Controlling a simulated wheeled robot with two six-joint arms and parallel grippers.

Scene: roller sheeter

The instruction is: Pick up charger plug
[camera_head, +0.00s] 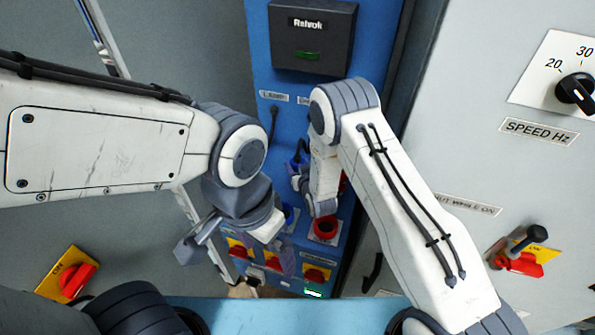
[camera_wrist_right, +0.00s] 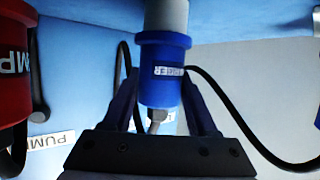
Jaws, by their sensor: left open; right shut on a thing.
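The charger plug appears to be the blue cylinder (camera_wrist_right: 163,88) with a small label in the right wrist view. A grey cylindrical part adjoins its upper end, and a grey end piece shows below. My right gripper (camera_wrist_right: 164,100) is shut on it, one dark finger on each side. In the head view a blue part (camera_head: 298,162) shows beside my right gripper (camera_head: 299,180), partly hidden by my arm. I cannot tell whether the plug is seated in a socket. My left gripper (camera_head: 190,248) is open and empty, in front of the panel's lower left.
Black cables (camera_wrist_right: 238,118) hang close to the plug. A red fitting (camera_wrist_right: 14,80) stands at the wrist view's left. The blue panel (camera_head: 264,60) carries a black box (camera_head: 313,45), a red round button (camera_head: 325,228) and several red switches. A grey cabinet (camera_head: 460,100) stands right.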

